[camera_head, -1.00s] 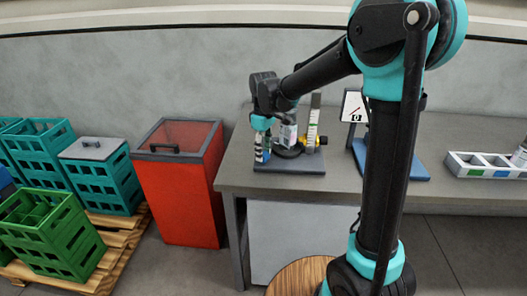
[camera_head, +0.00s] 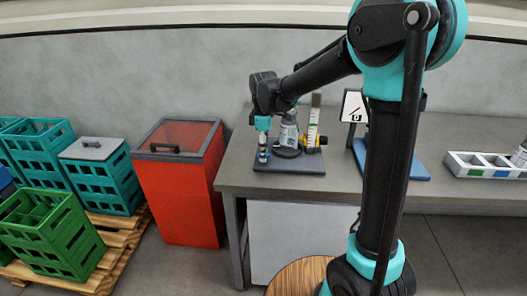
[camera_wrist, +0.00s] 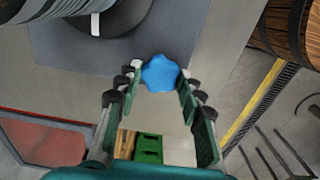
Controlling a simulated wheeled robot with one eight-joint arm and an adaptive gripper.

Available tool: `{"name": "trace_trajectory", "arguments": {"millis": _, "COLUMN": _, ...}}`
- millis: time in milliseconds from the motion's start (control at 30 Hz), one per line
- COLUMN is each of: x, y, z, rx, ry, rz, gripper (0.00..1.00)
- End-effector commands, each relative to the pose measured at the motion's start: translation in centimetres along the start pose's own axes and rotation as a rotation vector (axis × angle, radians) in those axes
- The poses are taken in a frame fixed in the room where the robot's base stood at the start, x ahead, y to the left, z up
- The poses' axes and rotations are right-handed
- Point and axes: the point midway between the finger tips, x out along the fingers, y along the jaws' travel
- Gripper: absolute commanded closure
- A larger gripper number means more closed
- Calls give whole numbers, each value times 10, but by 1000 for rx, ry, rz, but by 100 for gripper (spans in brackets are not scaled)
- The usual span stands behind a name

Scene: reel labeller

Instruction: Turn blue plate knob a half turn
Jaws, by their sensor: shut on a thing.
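The blue knob (camera_wrist: 160,73), with a lobed outline, sits at the edge of a grey base plate (camera_wrist: 75,50) in the wrist view. My gripper (camera_wrist: 160,76) has its two fingers closed on opposite sides of the knob, pointing down onto it. In the head view my gripper (camera_head: 263,153) is over the left front part of the same plate (camera_head: 290,169), and it hides the knob there.
A tilted display (camera_head: 354,105) stands over a blue base (camera_head: 405,172). A red bin (camera_head: 180,200) is left of the table.

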Motion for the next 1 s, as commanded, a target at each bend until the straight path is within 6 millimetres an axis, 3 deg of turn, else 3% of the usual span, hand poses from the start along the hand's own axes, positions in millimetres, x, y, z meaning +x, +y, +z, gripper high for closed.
{"name": "trace_trajectory", "arguments": {"millis": 233, "x": 0, "y": 0, "z": 0, "rx": 1, "ry": 0, "rz": 1, "gripper": 91}}
{"name": "trace_trajectory", "arguments": {"millis": 267, "x": 0, "y": 0, "z": 0, "rx": 1, "ry": 0, "rz": 1, "gripper": 59}}
{"name": "trace_trajectory", "arguments": {"millis": 400, "x": 0, "y": 0, "z": 0, "rx": 1, "ry": 0, "rz": 1, "gripper": 42}}
{"name": "trace_trajectory", "arguments": {"millis": 767, "x": -4, "y": 0, "z": 0, "rx": 1, "ry": 0, "rz": 0, "gripper": 42}}
{"name": "trace_trajectory", "arguments": {"millis": 1000, "x": -39, "y": 0, "z": 0, "rx": 1, "ry": 0, "rz": 0, "gripper": 42}}
